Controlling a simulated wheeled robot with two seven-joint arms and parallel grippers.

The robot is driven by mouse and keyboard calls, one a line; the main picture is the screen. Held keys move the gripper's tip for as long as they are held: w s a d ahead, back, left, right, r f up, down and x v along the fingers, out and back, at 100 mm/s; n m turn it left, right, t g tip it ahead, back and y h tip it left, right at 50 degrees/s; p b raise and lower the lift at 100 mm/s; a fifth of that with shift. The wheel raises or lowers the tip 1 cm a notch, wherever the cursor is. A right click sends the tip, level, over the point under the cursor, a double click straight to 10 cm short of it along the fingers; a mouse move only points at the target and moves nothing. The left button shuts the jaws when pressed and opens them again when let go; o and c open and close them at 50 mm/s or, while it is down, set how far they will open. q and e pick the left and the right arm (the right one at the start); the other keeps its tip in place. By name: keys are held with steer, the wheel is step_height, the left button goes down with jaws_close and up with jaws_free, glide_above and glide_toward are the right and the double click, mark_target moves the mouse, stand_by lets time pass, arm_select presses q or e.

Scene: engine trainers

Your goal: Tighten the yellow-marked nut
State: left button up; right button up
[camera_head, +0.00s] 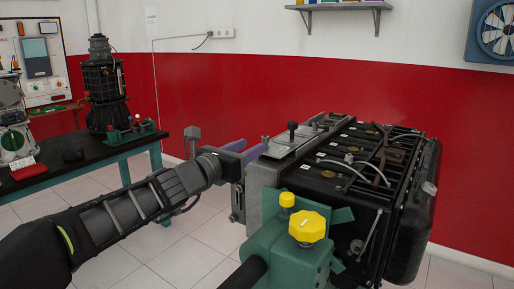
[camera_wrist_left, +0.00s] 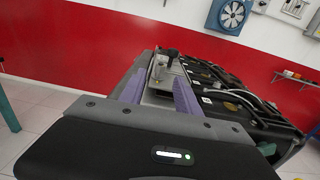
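The engine trainer (camera_head: 345,180), a black engine on a green and grey stand, fills the right of the head view; its top also shows in the left wrist view (camera_wrist_left: 215,88). I cannot make out a yellow-marked nut. A grey metal plate (camera_head: 300,140) on the engine's near left edge carries a black knob (camera_head: 292,127), which also shows beyond the fingers in the left wrist view (camera_wrist_left: 172,53). My left gripper (camera_head: 250,148) is beside that edge, its purple fingers apart with nothing visibly held between them. My right gripper is not in view.
Yellow knobs (camera_head: 307,227) top the green stand in front. Hoses (camera_head: 350,168) and a brownish bracket (camera_head: 385,150) lie over the engine. A dark workbench (camera_head: 75,158) with equipment stands at left. Tiled floor (camera_head: 185,250) lies open between them.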

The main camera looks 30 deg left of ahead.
mark_target(263, 140)
arm_select(q)
steer(key=shift+a, duration=0.1)
steer(key=shift+w+d+p, duration=0.1)
steer(key=shift+w+d, duration=0.1)
steer(key=shift+w, duration=1.1)
steer(key=shift+w+d+p, duration=0.1)
steer(key=shift+w+d, duration=0.05)
steer(key=shift+w, duration=1.15)
steer(key=shift+w+d+p, duration=0.1)
steer(key=shift+w+d, duration=0.1)
steer(key=shift+w, duration=1.1)
jaws_close()
